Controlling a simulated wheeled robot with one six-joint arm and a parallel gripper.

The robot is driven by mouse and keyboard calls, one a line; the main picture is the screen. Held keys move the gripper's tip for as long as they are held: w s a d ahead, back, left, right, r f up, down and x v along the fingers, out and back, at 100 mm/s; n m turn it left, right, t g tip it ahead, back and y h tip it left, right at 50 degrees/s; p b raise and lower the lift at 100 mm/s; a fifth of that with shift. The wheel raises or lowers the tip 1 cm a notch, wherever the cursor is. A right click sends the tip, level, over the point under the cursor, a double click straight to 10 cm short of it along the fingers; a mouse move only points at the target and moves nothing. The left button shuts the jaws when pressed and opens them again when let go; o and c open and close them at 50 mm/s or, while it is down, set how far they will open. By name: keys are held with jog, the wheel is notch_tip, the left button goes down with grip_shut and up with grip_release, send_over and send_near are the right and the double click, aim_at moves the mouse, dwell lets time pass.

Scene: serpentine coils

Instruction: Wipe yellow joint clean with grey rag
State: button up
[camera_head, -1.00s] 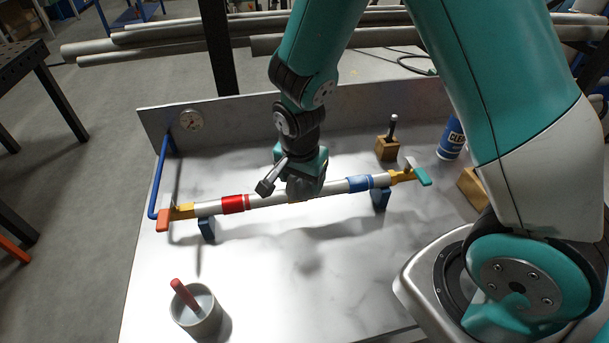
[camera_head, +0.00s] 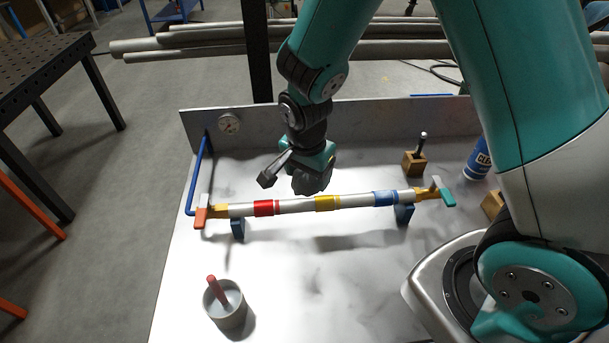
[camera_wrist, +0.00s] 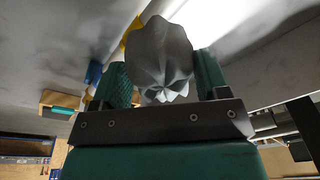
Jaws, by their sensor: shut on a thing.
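A white pipe (camera_head: 295,206) lies across two blue supports on the bench, with a red band, a yellow band and a blue band. The yellow joint (camera_head: 327,203) is the middle band, and it shows plainly in the head view. My gripper (camera_head: 313,180) is just above and behind it, shut on the grey rag (camera_head: 309,186). The rag hangs above the pipe, seemingly a little apart from it. In the wrist view the crumpled grey rag (camera_wrist: 160,58) sits between the green fingers and covers most of the pipe; a bit of yellow shows at its left.
A grey cup (camera_head: 226,304) with a red-handled tool stands at the front left. A wooden block (camera_head: 413,164) with an upright tool and a blue cleaner can (camera_head: 478,160) stand at the back right. Valve handles sit at both pipe ends.

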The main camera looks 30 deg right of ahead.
jog(key=shift+r+p, duration=0.7)
jog(key=shift+r, duration=0.55)
